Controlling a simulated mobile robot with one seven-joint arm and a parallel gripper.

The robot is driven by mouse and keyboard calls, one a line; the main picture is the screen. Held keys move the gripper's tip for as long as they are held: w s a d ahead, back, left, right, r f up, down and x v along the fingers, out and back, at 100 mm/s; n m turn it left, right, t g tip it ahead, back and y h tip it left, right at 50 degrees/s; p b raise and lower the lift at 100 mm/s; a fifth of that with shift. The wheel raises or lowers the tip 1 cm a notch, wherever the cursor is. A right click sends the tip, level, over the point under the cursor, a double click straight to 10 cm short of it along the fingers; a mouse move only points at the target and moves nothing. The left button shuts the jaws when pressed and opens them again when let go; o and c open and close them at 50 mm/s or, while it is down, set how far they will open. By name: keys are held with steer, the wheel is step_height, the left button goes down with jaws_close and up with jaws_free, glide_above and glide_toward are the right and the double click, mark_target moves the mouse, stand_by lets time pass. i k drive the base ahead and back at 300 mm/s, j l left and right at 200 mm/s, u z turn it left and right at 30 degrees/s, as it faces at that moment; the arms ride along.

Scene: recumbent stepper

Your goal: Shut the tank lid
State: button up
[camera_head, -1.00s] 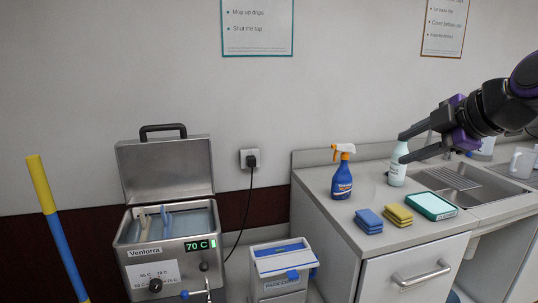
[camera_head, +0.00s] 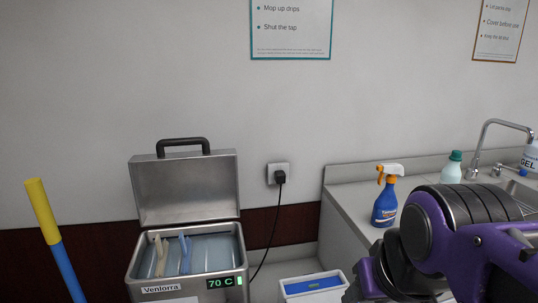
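The steel tank (camera_head: 247,262) stands at the lower left, with water and two handled tools, one cream (camera_head: 159,256) and one blue (camera_head: 184,253), inside. Its front reads "Ventorra" and a green display (camera_head: 220,283) shows 70 C. The tank lid (camera_head: 186,190) is open, standing upright at the back, with a dark handle (camera_head: 183,144) on its top edge. My purple and black arm fills the lower right. My gripper's fingers are not visible in this view; the arm end is right of the tank, apart from the lid.
A yellow and blue pole (camera_head: 55,240) leans left of the tank. A white box with a blue top (camera_head: 313,285) stands right of it. A black cord runs from the wall socket (camera_head: 278,174). The counter at right holds a blue spray bottle (camera_head: 385,200) and a white-green bottle (camera_head: 452,168).

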mark_target(182, 187)
steer(key=j+u, duration=0.2)
steer(key=j, duration=0.4)
steer(key=i+j+u, duration=0.15)
steer(key=j, duration=0.45)
steer(key=k+j, duration=0.4)
steer(key=i+l, duration=0.35)
